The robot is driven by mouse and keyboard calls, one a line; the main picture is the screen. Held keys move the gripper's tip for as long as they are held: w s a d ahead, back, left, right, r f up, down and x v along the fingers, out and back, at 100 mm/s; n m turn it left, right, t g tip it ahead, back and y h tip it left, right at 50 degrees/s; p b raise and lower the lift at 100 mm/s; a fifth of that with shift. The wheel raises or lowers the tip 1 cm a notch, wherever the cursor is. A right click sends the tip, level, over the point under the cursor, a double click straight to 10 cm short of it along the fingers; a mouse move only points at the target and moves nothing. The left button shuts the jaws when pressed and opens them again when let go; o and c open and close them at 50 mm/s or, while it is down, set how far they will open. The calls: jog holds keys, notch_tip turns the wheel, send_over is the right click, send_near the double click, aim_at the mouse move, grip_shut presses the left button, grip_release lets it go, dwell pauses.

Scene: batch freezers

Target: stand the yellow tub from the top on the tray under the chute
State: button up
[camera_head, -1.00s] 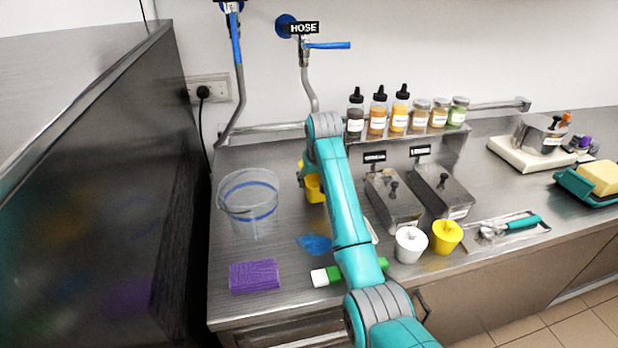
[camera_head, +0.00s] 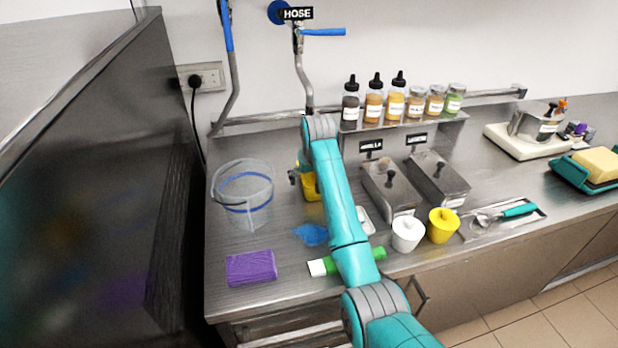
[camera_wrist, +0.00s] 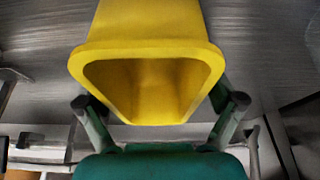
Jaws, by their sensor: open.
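A yellow tub (camera_wrist: 147,50) fills the middle of the wrist view, its open mouth facing the camera. My gripper (camera_wrist: 160,104) is open, with one finger on each side of it; I cannot tell whether the fingers touch it. In the head view a yellow piece (camera_head: 309,186) shows beside my arm at the back of the counter, mostly hidden, and seems to be this tub. A small yellow cup (camera_head: 443,226) and a white cup (camera_head: 408,234) stand at the front of the counter. I make out no tray under a chute.
A clear bucket (camera_head: 242,196), blue patch (camera_head: 311,235), purple block (camera_head: 251,268) and green-and-white item (camera_head: 321,267) lie left of or under my arm. Lidded metal bins (camera_head: 389,188) stand right of it. A dark tall cabinet (camera_head: 95,190) bounds the left.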

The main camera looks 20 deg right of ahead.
jog(key=shift+r, duration=0.1)
jog(key=v, duration=1.1)
jog(key=shift+s+r, duration=0.2)
jog(key=shift+r, duration=0.1)
jog(key=w+f+t, duration=0.1)
jog(key=f, duration=0.2)
jog(key=w+f+t, duration=0.2)
jog(key=f, duration=0.2)
jog(key=w+f+t, duration=0.1)
jog(key=w+f, duration=0.1)
jog(key=f, duration=0.1)
jog(key=shift+w+d+f+t, duration=0.25)
jog(key=shift+d+f+t, duration=0.05)
jog(key=shift+d+f, duration=0.05)
jog(key=shift+c, duration=0.2)
jog(key=shift+s+f, duration=0.1)
jog(key=shift+f, duration=0.05)
jog(key=c, duration=1.1)
